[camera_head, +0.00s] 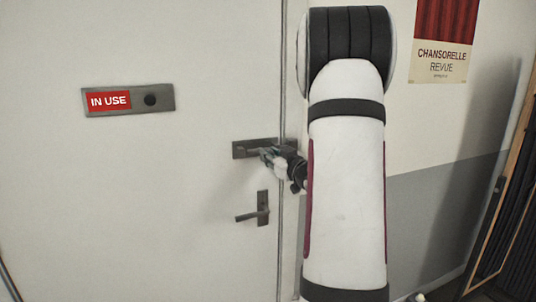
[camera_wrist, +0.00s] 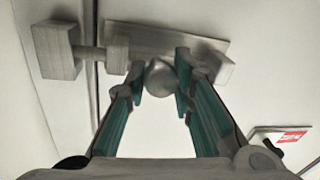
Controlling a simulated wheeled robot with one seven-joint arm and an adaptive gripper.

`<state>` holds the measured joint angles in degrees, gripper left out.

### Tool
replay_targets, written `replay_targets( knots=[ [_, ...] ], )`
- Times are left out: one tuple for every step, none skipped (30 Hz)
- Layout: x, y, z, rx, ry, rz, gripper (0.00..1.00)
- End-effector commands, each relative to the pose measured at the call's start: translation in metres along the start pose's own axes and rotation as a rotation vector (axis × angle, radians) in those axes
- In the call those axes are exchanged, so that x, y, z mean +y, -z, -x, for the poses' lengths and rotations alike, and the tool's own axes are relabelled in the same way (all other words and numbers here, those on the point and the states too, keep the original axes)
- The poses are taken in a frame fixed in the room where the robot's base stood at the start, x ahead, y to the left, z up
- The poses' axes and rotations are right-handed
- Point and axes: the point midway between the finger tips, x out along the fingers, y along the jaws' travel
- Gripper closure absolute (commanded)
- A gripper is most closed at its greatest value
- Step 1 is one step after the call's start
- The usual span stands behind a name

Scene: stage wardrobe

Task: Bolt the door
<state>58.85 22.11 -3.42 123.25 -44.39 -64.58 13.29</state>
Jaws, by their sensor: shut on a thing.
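A dark metal slide bolt (camera_head: 241,149) sits on the white door (camera_head: 190,210) near its right edge, above the lever handle. In the wrist view, the bolt's plate (camera_wrist: 150,38) is at the top, with a round knob (camera_wrist: 161,82) in the middle. My gripper (camera_wrist: 160,72) has one finger on each side of the knob and is shut on it. The bolt's rod (camera_wrist: 90,52) crosses the door gap to the square keeper (camera_wrist: 58,52) on the frame side. In the head view, my gripper (camera_head: 268,156) hides part of the bolt.
A lever handle (camera_head: 262,212) is just below the bolt. A plate with a red "IN USE" sign (camera_head: 108,100) is on the door and also shows in the wrist view (camera_wrist: 291,136).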

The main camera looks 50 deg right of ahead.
Motion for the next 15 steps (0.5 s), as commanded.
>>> replay_targets(
  knots=[
    [0.0042, -0.0006, 0.0013, -0.001, -0.010, 0.000, 1.00],
    [0.0044, -0.0007, 0.0013, -0.001, -0.010, 0.000, 1.00],
    [0.0046, -0.0007, 0.0014, -0.002, -0.011, 0.000, 0.73],
    [0.0047, -0.0007, 0.0015, -0.002, -0.011, 0.000, 0.66],
    [0.0047, -0.0007, 0.0015, -0.002, -0.011, 0.000, 0.59],
    [0.0044, -0.0008, 0.0014, -0.002, -0.011, 0.000, 0.56],
    [0.0042, -0.0007, 0.0013, -0.002, -0.010, 0.000, 0.56],
    [0.0039, -0.0007, 0.0012, -0.002, -0.009, 0.000, 0.56],
    [0.0036, -0.0007, 0.0011, -0.002, -0.009, 0.000, 0.56],
    [0.0034, -0.0006, 0.0011, -0.002, -0.008, 0.000, 0.56],
    [0.0032, -0.0006, 0.0010, -0.002, -0.008, 0.000, 0.56],
    [0.0030, -0.0006, 0.0010, -0.001, -0.008, 0.000, 0.56],
    [0.0029, -0.0006, 0.0010, -0.001, -0.007, 0.000, 0.56],
    [0.0028, -0.0006, 0.0011, -0.001, -0.007, 0.000, 0.56],
    [0.0027, -0.0005, 0.0018, -0.001, -0.007, 0.000, 0.56]
  ],
)
